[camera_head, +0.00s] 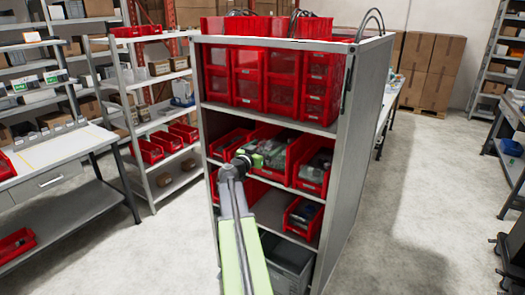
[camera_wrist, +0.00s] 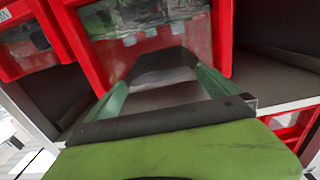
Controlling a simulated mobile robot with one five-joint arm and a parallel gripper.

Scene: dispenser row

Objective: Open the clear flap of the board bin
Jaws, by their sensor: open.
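My gripper (camera_head: 252,157) is at the middle shelf of the cabinet, in front of the wide middle red bin (camera_head: 270,135). In the wrist view my gripper (camera_wrist: 160,80) shows two green fingers spread apart, with nothing clearly held between them. Ahead of them is a red bin (camera_wrist: 222,40) with a clear front panel (camera_wrist: 150,25), which I take to be the board bin and its flap. Greenish and grey contents show dimly through it. Whether the fingers touch the panel, I cannot tell. The fingers and a dark shape between them hide the bin's lower front.
Another red bin with a clear front (camera_wrist: 30,45) is on the left, close by. A red bin (camera_head: 314,170) stands on the right of the same shelf. Tilt-out red bins (camera_head: 248,78) fill the shelf above. The cabinet's side panel (camera_head: 355,130) bounds the right.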

